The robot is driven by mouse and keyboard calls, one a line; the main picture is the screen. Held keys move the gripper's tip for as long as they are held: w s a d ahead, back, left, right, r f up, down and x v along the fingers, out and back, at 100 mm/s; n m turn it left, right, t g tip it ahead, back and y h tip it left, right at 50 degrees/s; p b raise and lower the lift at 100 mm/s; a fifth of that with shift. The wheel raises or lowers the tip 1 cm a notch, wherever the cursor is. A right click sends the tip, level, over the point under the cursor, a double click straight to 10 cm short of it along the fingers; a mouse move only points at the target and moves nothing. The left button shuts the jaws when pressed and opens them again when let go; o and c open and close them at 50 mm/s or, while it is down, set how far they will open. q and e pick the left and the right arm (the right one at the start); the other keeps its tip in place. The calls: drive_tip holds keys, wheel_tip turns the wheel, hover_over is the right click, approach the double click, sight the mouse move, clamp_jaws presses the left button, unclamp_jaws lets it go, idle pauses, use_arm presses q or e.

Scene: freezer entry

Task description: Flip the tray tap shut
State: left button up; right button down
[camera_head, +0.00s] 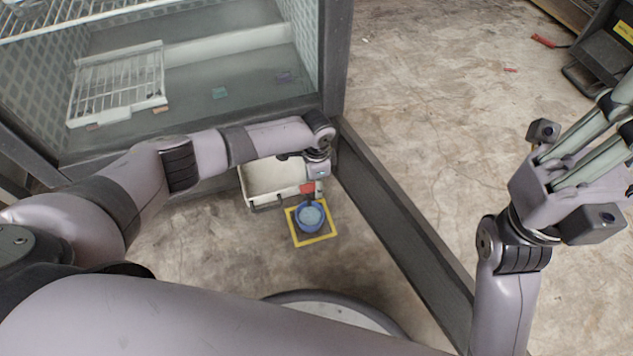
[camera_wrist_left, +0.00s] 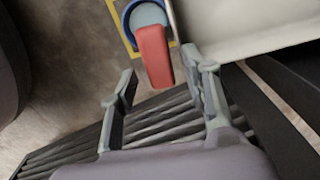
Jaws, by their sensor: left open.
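The tray tap's red handle (camera_head: 307,188) is at the front right corner of the pale drip tray (camera_head: 262,178). In the left wrist view the red handle (camera_wrist_left: 154,52) points toward my gripper, just ahead of and between the fingertips. The tray's pale wall (camera_wrist_left: 245,28) is to the right there. My left gripper (camera_wrist_left: 164,76) is open and empty; I cannot tell whether a finger touches the handle. In the head view my left wrist hides the tray's right end and much of the tap. My right gripper (camera_head: 590,150) is away at the right, its fingertips unclear.
A blue bucket (camera_head: 299,224) stands below the tap on a yellow-edged mat (camera_head: 325,236). The glass-walled freezer (camera_head: 230,60) holds a white wire rack (camera_head: 118,85). A dark frame rail (camera_head: 405,240) crosses the floor right of the bucket. Concrete floor beyond is mostly clear.

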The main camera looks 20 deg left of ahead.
use_arm(q)
drive_tip(key=shift+c, duration=0.3)
clamp_jaws()
drive_tip(key=shift+r+n+p, duration=0.2)
drive_tip(key=shift+n+p, duration=0.1)
drive_tip(key=shift+p, duration=0.35)
drive_tip(key=shift+w+f, duration=0.1)
drive_tip(key=shift+o, duration=0.3)
unclamp_jaws()
drive_tip(key=shift+a, duration=0.1)
wheel_tip(320, 180, up, 12)
idle(0.3)
idle(0.3)
